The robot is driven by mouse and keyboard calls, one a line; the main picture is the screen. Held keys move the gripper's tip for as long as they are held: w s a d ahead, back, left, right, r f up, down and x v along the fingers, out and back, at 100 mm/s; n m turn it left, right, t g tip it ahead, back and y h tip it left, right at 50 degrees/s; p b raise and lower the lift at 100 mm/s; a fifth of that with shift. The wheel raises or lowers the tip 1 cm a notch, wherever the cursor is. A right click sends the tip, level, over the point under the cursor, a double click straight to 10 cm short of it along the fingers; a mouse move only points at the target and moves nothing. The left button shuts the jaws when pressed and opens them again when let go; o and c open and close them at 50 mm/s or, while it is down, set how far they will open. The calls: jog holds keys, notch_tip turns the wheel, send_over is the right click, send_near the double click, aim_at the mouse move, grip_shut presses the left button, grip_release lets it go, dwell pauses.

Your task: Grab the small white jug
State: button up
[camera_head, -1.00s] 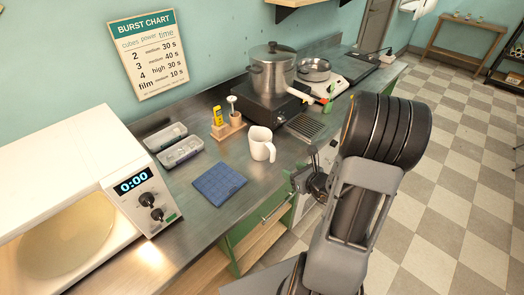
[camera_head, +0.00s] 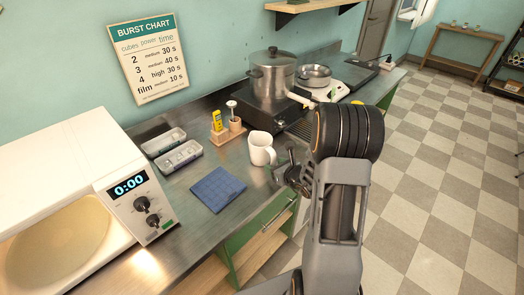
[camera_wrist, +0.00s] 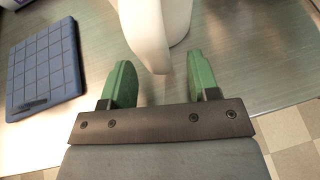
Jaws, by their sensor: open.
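The small white jug (camera_head: 261,149) stands upright on the metal counter, right of the blue mat. In the wrist view the jug (camera_wrist: 176,22) shows at the top, cut off by the frame edge, with its handle (camera_wrist: 148,40) pointing toward my gripper. My gripper (camera_wrist: 160,75) is open, with a green finger on each side of the handle's lower end. The fingers do not touch it visibly.
A blue gridded mat (camera_head: 218,189) lies left of the jug. A microwave (camera_head: 100,190) is at left.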

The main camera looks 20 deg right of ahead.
jog(key=shift+x, duration=1)
jog(key=shift+c, duration=0.5)
grip_shut()
jog(key=shift+r, duration=0.15)
